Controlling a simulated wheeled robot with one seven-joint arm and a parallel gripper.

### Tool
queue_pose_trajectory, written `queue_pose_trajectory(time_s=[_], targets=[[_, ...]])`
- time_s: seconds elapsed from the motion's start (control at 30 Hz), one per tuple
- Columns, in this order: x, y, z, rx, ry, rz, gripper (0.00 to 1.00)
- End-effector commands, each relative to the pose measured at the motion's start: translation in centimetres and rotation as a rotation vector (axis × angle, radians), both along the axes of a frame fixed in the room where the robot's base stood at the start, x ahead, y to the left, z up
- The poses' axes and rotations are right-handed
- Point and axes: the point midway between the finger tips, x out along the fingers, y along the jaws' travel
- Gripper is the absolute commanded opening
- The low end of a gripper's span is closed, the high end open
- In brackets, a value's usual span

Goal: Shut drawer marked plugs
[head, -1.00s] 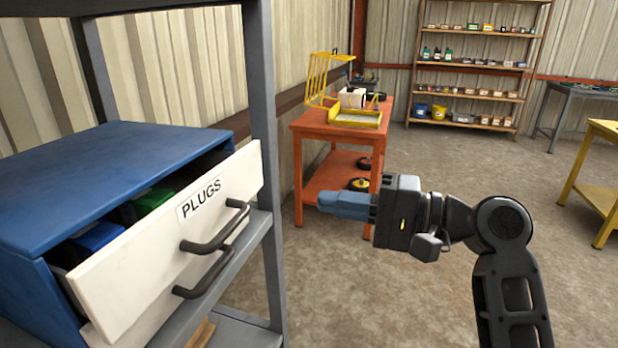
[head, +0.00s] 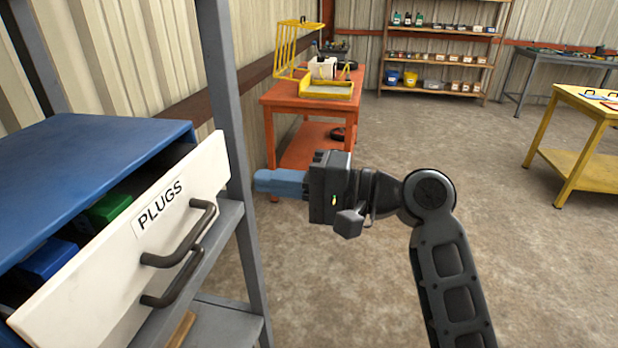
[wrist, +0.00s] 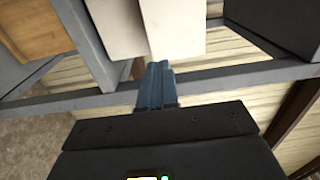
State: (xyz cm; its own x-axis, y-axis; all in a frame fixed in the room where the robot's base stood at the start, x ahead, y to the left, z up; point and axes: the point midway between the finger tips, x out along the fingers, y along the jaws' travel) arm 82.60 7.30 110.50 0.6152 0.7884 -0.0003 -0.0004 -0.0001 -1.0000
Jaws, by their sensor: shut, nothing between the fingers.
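The drawer marked plugs (head: 105,262) stands open from the blue cabinet (head: 90,150) at the left of the head view. Its white front carries the PLUGS label and a dark bar handle (head: 182,238). A green item (head: 108,208) and a blue item (head: 48,258) lie inside. My gripper (head: 262,181) has blue fingers, closed together and empty. It is right of the drawer front in the picture, apart from the handle. In the wrist view the fingers (wrist: 157,75) point towards pale panels (wrist: 120,25); I cannot tell which is the plugs drawer.
A second dark handle (head: 173,280) sits just below the plugs handle. A grey rack post (head: 232,130) rises beside the cabinet. An orange table (head: 285,98) with a yellow frame stands behind. A yellow table (head: 590,110) is at the right. The floor between is clear.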

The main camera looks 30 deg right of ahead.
Motion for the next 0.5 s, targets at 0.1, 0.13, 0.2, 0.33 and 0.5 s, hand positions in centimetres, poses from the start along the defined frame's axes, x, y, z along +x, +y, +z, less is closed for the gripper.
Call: queue_pose_trajectory(time_s=[0.1, 0.13, 0.2, 0.33, 0.5], targets=[[1.2, 1.7, 0.2, 0.001, 0.001, 0.003, 0.0], [1.5, 2.0, 0.2, 0.0, 0.001, 0.003, 0.0], [2.0, 2.6, 0.2, 0.0, 0.0, 0.002, 0.0], [2.6, 3.3, 0.1, 0.0, 0.0, 0.002, 0.0], [2.8, 3.6, 0.0, -0.001, -0.001, 0.0, 0.0]])
